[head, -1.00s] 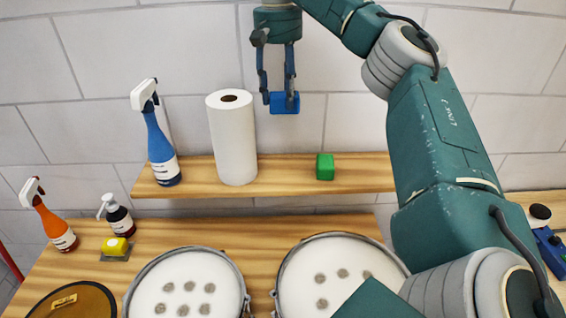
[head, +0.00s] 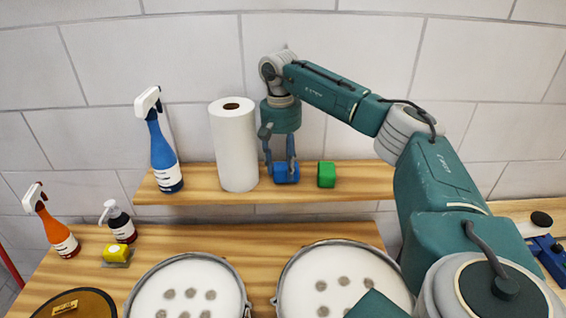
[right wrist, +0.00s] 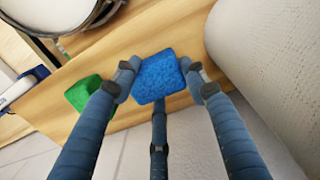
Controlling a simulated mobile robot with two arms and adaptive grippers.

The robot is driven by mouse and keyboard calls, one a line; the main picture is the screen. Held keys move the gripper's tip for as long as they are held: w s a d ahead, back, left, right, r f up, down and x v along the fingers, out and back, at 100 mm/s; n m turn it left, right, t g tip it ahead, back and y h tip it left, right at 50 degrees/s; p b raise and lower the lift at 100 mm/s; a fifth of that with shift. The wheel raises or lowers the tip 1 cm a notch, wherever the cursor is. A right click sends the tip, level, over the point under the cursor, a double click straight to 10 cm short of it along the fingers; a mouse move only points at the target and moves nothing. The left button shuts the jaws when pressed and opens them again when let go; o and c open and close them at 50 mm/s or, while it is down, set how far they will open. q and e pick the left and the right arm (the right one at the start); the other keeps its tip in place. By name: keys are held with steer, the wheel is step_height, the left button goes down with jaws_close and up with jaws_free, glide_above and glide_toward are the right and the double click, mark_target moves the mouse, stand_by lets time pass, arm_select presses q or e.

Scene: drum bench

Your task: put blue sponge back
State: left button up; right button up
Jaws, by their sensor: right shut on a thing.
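The blue sponge (head: 286,174) is at the wooden shelf (head: 220,197), between the paper towel roll and the green sponge. My right gripper (head: 279,172) points down and is shut on it. My left gripper is not in view.
The paper towel roll (head: 234,146) stands close on the left of my right gripper. A blue spray bottle (head: 160,143) is farther left on the shelf. Below are two drums (head: 188,290), an orange spray bottle (head: 52,222), a dark pump bottle (head: 118,222) and a yellow sponge (head: 116,248).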

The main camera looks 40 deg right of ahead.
steer(key=shift+f, duration=0.3)
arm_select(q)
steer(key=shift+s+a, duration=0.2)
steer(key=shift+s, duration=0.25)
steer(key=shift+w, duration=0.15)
arm_select(e)
steer(key=shift+f, duration=0.1)
